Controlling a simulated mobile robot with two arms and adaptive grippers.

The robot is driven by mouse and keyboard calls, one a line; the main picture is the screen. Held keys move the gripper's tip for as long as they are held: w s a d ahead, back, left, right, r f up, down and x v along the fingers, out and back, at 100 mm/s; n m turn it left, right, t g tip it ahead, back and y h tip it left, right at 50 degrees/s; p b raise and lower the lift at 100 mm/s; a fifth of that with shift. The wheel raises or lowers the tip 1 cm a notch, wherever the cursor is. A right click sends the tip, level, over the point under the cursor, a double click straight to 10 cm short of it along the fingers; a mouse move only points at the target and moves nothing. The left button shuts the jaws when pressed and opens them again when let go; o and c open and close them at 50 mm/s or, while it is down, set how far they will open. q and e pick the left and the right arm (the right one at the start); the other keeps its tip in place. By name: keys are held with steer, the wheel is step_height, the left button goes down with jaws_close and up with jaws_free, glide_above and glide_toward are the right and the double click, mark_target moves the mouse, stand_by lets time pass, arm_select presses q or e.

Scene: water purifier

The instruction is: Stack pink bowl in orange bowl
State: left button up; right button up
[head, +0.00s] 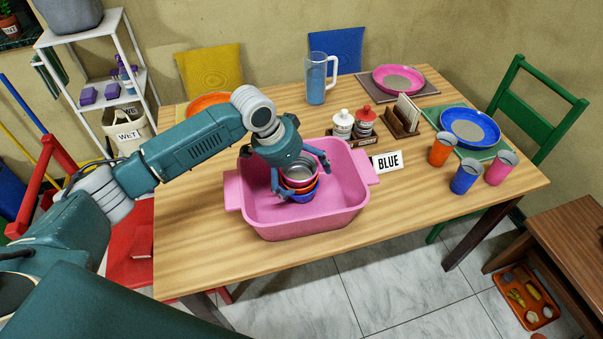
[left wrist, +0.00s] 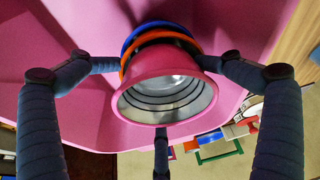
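The pink bowl (head: 299,175) is in the pink tub, on top of a stack; its grey inside faces up. In the left wrist view, the pink bowl (left wrist: 165,95) shows its ridged inside. The orange bowl (head: 301,187) is directly under it and shows as a thin rim in the left wrist view (left wrist: 161,36). The pink bowl looks nested in the orange one. A blue bowl (head: 302,196) is lowest. My left gripper (head: 301,182) is over the stack, fingers spread around it and looking open; any contact is unclear. My right gripper is not in view.
The pink tub (head: 335,212) stands near the table's front edge. A "BLUE" sign (head: 387,162), condiment jars (head: 354,124) and a blue jug (head: 317,80) are behind or beside it. Several cups and plates stand at the right and back. The front table strip is clear.

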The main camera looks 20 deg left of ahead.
arm_select(q)
steer(key=shift+s+f, duration=0.2)
steer(key=shift+s, duration=0.05)
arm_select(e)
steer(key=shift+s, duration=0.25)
arm_select(q)
steer(key=shift+r, duration=0.2)
steer(key=v, duration=1.2)
steer(key=shift+w, duration=0.2)
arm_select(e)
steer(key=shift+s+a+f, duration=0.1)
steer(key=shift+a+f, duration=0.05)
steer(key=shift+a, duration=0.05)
arm_select(q)
steer(key=shift+r, duration=0.1)
